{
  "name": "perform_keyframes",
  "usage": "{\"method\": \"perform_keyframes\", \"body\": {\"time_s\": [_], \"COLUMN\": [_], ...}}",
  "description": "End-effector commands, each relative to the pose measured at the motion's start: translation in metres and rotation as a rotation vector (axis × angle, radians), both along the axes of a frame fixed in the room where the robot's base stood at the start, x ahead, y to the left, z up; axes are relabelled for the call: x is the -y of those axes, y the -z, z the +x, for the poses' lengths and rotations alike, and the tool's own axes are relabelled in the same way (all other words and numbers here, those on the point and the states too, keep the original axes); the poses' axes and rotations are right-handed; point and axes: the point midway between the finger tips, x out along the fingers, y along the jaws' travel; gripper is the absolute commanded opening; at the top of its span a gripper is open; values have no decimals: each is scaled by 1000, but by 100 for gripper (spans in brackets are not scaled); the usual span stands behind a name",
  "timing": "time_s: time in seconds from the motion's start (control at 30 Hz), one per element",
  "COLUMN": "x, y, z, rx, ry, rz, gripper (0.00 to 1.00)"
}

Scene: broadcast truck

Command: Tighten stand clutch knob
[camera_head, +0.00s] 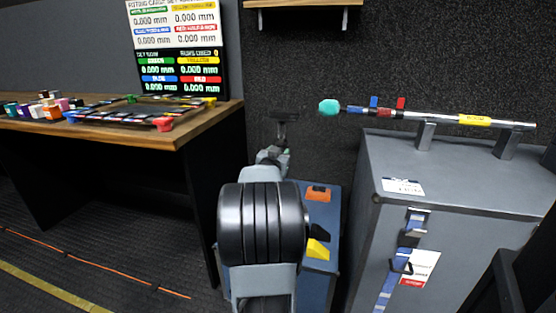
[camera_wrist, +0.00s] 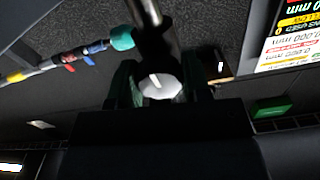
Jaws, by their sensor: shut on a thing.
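In the wrist view, a pale grey, round-faced knob (camera_wrist: 161,84) with a white line on it sits between the dark green fingers of my gripper (camera_wrist: 160,92). The fingers are shut on its sides. A dark metal tube (camera_wrist: 147,12) of the stand rises beyond the knob, towards the top of the picture. In the head view, my arm covers most of the stand and the knob. The fingertips cannot be made out clearly there.
A pole with a teal tip (camera_head: 330,106) rests on brackets on a grey case (camera_head: 455,170) at the right. A wooden-topped table (camera_head: 190,128) with colored blocks and a screen (camera_head: 180,45) is at the left. A blue box (camera_head: 325,250) stands beside my arm. An orange cable (camera_head: 95,265) crosses the floor.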

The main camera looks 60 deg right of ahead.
Motion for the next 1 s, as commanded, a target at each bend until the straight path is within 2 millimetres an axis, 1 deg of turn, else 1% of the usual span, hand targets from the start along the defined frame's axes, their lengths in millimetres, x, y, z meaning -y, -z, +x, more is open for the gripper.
{"method": "perform_keyframes", "body": {"time_s": [0.03,0.13,0.4,0.43,0.67,0.7,0.9,1.0], "x": [0,0,0,0,0,0,0,-4], "y": [3,1,0,0,0,0,0,-1], "z": [0,-1,-1,-1,0,0,0,-1], "rx": [38,86,92,91,90,90,89,89], "ry": [1,1,1,1,1,0,0,-1], "rz": [11,27,31,31,31,31,29,29], "gripper": [20,20,20,45,67,70,70,70]}}
